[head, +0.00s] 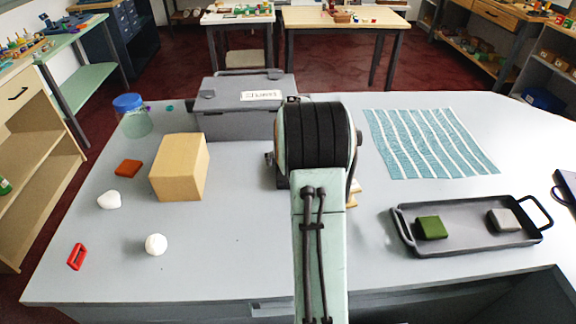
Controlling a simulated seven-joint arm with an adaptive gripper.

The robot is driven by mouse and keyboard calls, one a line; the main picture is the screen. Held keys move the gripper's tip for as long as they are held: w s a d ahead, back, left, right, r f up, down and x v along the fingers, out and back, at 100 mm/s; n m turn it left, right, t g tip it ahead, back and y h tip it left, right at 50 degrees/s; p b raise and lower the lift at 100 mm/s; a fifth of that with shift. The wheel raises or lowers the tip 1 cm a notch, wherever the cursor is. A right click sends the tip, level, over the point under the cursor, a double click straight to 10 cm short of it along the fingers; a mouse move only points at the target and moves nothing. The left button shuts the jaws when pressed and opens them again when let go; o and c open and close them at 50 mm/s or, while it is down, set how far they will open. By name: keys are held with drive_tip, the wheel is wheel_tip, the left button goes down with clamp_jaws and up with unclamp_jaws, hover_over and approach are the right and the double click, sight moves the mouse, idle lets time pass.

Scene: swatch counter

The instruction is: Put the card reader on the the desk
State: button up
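The desk (240,230) is a pale grey counter filling the middle of the head view. I cannot pick out a card reader for certain. A dark flat item (566,187) with a blue edge is cut off at the right border, and I cannot tell what it is. A dark tray (465,240) at the right holds a green block (431,228) and a grey block (503,220). My arm reaches forward over the desk's middle. Its large dark joint hides my gripper, so its fingers and anything between them do not show.
A grey case (240,105), blue-lidded jar (131,118) and cardboard box (180,168) stand left of my arm. A striped cloth (428,143) lies right. Front left centre is clear.

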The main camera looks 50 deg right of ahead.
drive_tip(key=shift+w+d+f, duration=0.1)
drive_tip(key=shift+f, duration=0.15)
drive_tip(key=c, duration=1.1)
